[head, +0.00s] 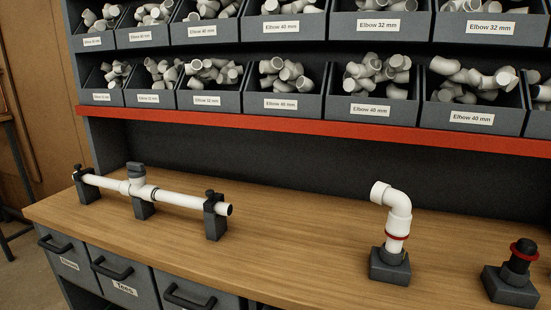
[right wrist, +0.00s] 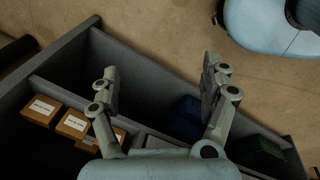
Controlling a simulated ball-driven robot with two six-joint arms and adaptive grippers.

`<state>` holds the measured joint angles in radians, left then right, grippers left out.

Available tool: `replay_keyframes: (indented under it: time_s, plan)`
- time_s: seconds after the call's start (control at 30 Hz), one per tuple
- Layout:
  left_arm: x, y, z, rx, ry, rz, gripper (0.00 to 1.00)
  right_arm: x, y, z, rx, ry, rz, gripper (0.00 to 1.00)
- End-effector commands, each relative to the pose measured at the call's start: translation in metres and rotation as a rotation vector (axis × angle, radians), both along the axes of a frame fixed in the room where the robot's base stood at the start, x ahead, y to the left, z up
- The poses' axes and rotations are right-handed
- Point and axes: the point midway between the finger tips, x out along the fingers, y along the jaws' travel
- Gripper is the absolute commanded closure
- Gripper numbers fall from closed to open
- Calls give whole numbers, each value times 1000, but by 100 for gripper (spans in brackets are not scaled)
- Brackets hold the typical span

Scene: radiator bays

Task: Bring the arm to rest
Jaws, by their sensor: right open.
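My right gripper (right wrist: 160,85) shows in the right wrist view with its two fingers spread apart and nothing between them. It is above a dark open drawer or bin (right wrist: 60,75). Neither gripper shows in the head view, and my left gripper is in no view. In the head view, a white elbow fitting (head: 397,210) with a red ring stands upright on a dark block (head: 390,267) on the wooden bench (head: 290,225).
A dark stub with a red ring (head: 522,252) stands in a block at the right. Labelled bins (head: 286,102) of white fittings fill two shelves above a red rail (head: 300,128). Orange boxes (right wrist: 73,123), a blue item (right wrist: 186,115) and a green item (right wrist: 262,152) lie in the drawer.

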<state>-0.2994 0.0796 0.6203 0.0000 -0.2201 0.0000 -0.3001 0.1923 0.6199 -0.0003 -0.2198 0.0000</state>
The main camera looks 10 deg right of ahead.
Motion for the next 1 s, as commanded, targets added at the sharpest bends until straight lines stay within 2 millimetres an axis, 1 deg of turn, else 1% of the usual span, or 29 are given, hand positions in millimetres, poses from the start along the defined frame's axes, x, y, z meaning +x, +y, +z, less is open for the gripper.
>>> replay_keyframes:
  time_s: [0.03, 0.07, 0.1, 0.17, 0.23, 0.47, 0.6, 0.7, 0.8, 0.83, 0.9, 1.0]
  plan:
    - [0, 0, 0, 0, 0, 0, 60, -1, 30, -5, 35, 0, -12, 20]
    - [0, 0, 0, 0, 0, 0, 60, -2, 45, -7, 53, 0, -17, 20]
    - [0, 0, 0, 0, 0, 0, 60, -3, 65, -9, 77, 0, -25, 20]
    - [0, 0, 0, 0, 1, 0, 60, -4, 94, -12, 112, 0, -35, 20]
    - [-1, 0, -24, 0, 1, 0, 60, -4, 92, -36, 109, 0, -33, 20]
    - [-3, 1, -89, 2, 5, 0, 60, -6, 92, -101, 109, 3, -34, 20]
    - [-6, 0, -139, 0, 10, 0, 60, -9, 91, -151, 108, 9, -34, 20]
    - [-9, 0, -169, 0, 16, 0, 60, -12, 91, -181, 108, 14, -35, 20]
    - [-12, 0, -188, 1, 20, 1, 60, -14, 91, -200, 108, 18, -35, 20]
    - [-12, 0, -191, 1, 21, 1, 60, -15, 91, -203, 108, 18, -35, 20]
    - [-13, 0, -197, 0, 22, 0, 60, -15, 90, -209, 107, 20, -35, 20]
    - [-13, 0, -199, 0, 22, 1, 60, -16, 90, -210, 107, 20, -35, 20]
